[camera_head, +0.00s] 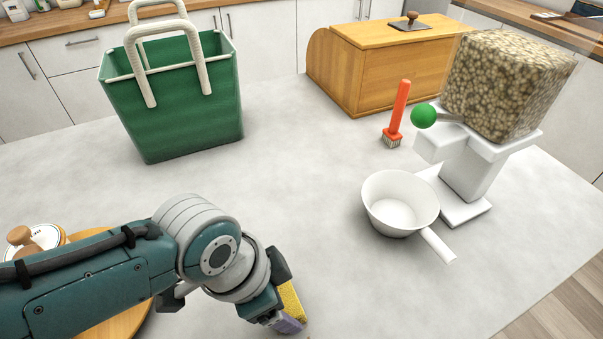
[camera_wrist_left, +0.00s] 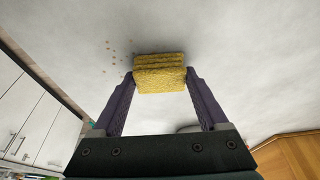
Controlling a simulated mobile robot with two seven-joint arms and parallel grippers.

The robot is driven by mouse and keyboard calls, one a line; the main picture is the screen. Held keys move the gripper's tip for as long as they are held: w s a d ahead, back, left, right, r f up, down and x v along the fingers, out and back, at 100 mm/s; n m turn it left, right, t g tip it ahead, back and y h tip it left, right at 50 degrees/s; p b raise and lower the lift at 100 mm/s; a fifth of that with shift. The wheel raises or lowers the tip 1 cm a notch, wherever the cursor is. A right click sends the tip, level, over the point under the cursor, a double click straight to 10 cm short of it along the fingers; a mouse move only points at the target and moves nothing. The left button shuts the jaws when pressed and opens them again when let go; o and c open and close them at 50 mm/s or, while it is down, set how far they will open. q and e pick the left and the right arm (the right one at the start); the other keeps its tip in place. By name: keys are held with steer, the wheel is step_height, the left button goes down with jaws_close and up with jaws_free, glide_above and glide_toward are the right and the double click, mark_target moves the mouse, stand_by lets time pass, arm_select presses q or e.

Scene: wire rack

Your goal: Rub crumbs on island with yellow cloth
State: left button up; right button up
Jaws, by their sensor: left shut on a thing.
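The yellow cloth (camera_wrist_left: 160,75) is folded into a thick pad and sits between the fingertips of my left gripper (camera_wrist_left: 160,82) in the left wrist view. The gripper is shut on it. In the head view the cloth (camera_head: 292,303) shows partly beside the left gripper (camera_head: 285,310), low over the island (camera_head: 300,190). I cannot tell whether the cloth touches the surface. Crumbs (camera_wrist_left: 115,58) lie scattered on the pale island top, just left of the cloth in the left wrist view. In the head view I cannot make them out. My right gripper is not in view.
A green basket (camera_head: 175,100) stands at the back left. A white pan (camera_head: 400,202), a dispenser (camera_head: 478,165), a red brush (camera_head: 397,115) and a wooden bread box (camera_head: 375,65) are to the right. A round wooden board (camera_head: 125,322) lies under my left arm. The island's middle is clear.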

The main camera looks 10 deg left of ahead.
arm_select(q)
steer(key=shift+s+d+r+p, duration=0.15)
steer(key=shift+s+d+p, duration=0.5)
steer(key=shift+s, duration=0.35)
steer(key=shift+f, duration=0.2)
steer(key=shift+s+d+r, duration=0.1)
steer(key=shift+s+d, duration=0.05)
steer(key=shift+s+d, duration=0.15)
steer(key=shift+s, duration=0.1)
steer(key=shift+s+d+r+p, duration=0.1)
steer(key=shift+s+d+p, duration=0.4)
steer(key=shift+s, duration=0.15)
steer(key=shift+s+d, duration=0.1)
steer(key=shift+s, duration=0.1)
